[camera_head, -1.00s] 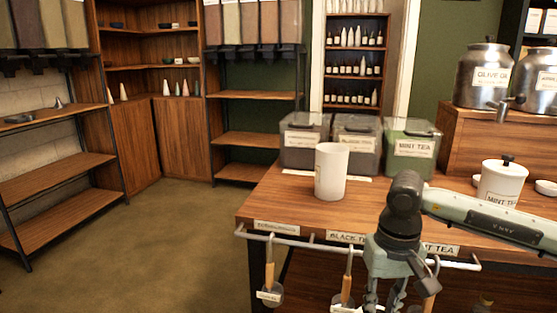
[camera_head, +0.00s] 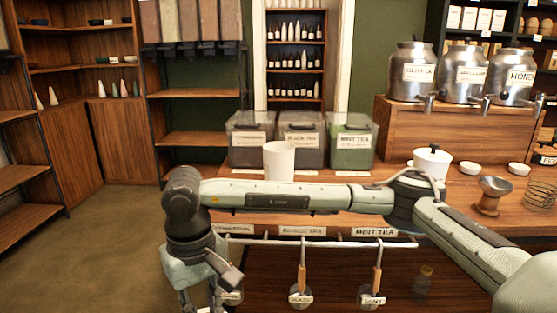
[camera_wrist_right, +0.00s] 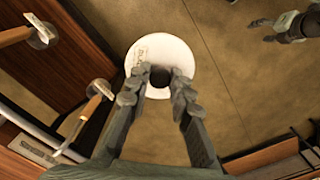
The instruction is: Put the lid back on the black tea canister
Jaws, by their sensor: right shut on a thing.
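The open white canister (camera_head: 279,158) stands upright on the counter, no lid on it, in front of the clear bins; my right arm hides its lower part. My right gripper (camera_wrist_right: 160,76) is shut on the black knob of a white round lid (camera_wrist_right: 182,57) with a label. The lid is off the canister, held over the floor in front of the counter. In the head view, my right gripper (camera_head: 215,300) is at the bottom left, cut off by the edge. A dark jointed shape at the upper right of the wrist view may be my left gripper.
A rail (camera_head: 300,243) with hanging scoops runs along the counter front, close to my right gripper. Floor to the left is clear.

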